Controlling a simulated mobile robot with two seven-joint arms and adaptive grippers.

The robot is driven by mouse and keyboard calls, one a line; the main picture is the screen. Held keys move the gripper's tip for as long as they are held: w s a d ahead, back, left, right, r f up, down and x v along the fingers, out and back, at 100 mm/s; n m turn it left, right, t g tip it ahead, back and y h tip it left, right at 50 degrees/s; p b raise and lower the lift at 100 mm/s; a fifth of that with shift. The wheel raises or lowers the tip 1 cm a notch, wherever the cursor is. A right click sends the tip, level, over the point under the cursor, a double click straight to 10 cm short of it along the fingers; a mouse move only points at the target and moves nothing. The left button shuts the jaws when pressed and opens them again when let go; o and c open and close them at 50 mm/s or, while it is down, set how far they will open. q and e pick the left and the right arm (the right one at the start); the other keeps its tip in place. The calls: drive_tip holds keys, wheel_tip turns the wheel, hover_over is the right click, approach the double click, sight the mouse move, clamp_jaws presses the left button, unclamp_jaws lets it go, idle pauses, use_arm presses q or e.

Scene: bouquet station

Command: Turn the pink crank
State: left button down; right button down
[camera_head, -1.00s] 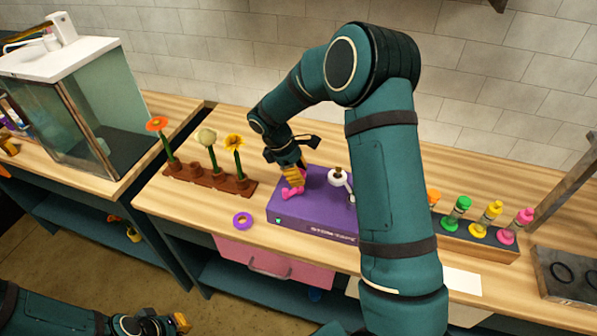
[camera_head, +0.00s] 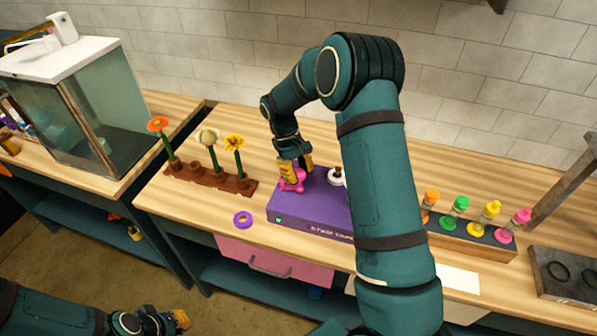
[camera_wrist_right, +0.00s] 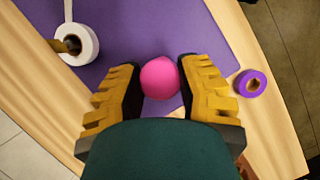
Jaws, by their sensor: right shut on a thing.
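The pink crank (camera_head: 291,183) stands on the left part of the purple box (camera_head: 310,208) on the wooden counter. In the right wrist view its round pink knob (camera_wrist_right: 160,78) sits between the yellow fingers. My right gripper (camera_head: 295,168) reaches down from above and is shut on the crank's knob. The gripper hides part of the crank. My left gripper (camera_head: 180,320) is low at the bottom left, away from the counter; its fingers are too small to read.
A white spool (camera_wrist_right: 75,45) stands on the purple box, right of the crank. A purple ring (camera_head: 243,218) lies at the counter's front edge. A brown flower stand (camera_head: 205,180) is at left. A rack of several coloured bottles (camera_head: 470,240) is at right.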

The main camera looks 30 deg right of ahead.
drive_tip(key=shift+s+f, duration=0.15)
drive_tip(key=shift+f, duration=0.05)
idle(0.3)
drive_tip(key=c, duration=0.5)
unclamp_jaws()
drive_tip(key=shift+c, duration=0.2)
drive_tip(key=shift+r, duration=0.1)
drive_tip(key=d+v, duration=0.1)
drive_tip(key=v, duration=1.1)
drive_tip(key=shift+a, duration=0.4)
